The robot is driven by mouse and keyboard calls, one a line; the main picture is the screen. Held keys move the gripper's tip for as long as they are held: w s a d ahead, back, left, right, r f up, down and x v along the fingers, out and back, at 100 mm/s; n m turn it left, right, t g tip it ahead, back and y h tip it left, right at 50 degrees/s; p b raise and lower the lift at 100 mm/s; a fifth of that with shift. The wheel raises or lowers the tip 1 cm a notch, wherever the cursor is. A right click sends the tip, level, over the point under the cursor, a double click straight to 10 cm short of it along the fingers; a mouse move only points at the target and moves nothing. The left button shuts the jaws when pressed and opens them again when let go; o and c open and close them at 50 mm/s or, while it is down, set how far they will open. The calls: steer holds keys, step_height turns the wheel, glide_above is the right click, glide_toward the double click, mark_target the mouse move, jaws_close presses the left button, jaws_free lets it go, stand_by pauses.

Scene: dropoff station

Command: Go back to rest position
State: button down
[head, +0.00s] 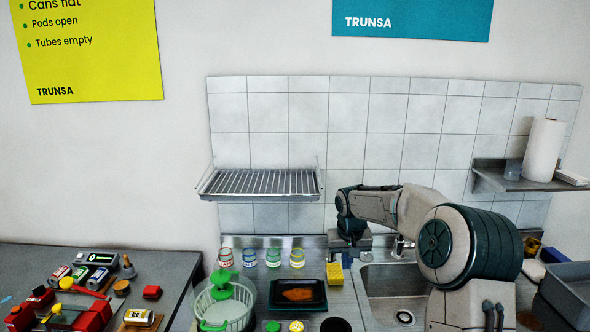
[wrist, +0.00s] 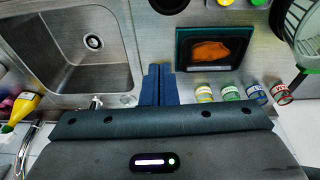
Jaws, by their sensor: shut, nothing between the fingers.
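My gripper (wrist: 157,84) shows in the wrist view as two dark blue fingers side by side, shut with nothing between them. In the head view my gripper (head: 348,258) points down at the back of the counter, left of the sink (head: 400,318). My arm reaches in from the right and is bent, and its links hide part of the counter and sink. In the wrist view the fingers lie between the sink (wrist: 75,45) and a dark tray (wrist: 184,60) holding an orange-brown piece.
A yellow sponge (head: 336,273) stands just below my gripper. Several jars (head: 272,257) line the back, left of it. A wire rack (head: 262,184) hangs on the wall; a shelf with a paper roll (head: 544,150) is at right.

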steer(key=s+t+b, duration=0.1)
steer(key=s+b, duration=0.5)
steer(key=s, duration=3)
steer(key=shift+s+d+r, duration=0.2)
steer(key=shift+s+d, duration=0.2)
steer(key=shift+d, duration=0.05)
steer(key=shift+s+r+t, duration=0.15)
steer(key=shift+s+t, duration=0.15)
steer(key=shift+s, duration=0.1)
